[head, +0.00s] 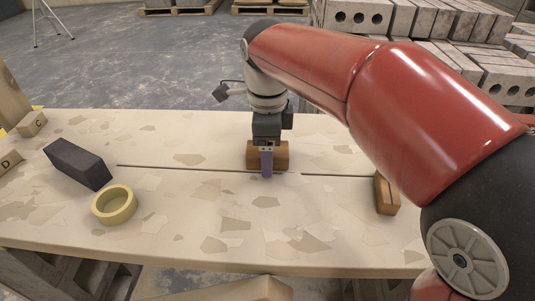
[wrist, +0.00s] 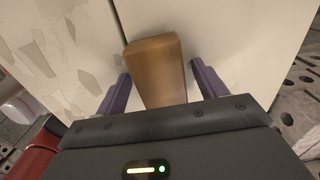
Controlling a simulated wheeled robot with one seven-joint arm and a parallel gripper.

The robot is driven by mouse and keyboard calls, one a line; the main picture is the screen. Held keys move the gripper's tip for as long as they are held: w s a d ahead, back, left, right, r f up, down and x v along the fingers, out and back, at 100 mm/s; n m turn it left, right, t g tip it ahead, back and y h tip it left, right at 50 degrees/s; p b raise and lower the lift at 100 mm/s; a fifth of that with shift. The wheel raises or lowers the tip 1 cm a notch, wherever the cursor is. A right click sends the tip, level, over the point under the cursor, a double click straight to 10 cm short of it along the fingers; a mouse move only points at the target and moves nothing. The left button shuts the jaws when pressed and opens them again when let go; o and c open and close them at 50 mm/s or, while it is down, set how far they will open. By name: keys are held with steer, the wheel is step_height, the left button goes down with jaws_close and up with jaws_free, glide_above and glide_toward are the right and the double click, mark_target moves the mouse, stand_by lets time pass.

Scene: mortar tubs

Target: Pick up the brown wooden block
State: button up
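A brown wooden block (head: 283,156) lies on the table behind my gripper (head: 267,168), partly hidden by it in the head view. In the wrist view the same brown wooden block (wrist: 156,68) sits between the two purple fingers of my gripper (wrist: 160,72). The fingers are open, one on each side, with a visible gap between each finger and the block. The near end of the block is hidden by the gripper body. A second brown block (head: 386,194) stands at the right of the table, beside my arm.
A dark grey block (head: 78,164) and a yellow tape roll (head: 114,205) lie on the left of the table (head: 190,245). Lettered wooden blocks (head: 32,124) sit at the far left. A thin dark line (head: 180,169) crosses the tabletop. The front middle is clear.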

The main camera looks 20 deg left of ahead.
steer(key=c, duration=0.9)
steer(key=shift+c, duration=0.2)
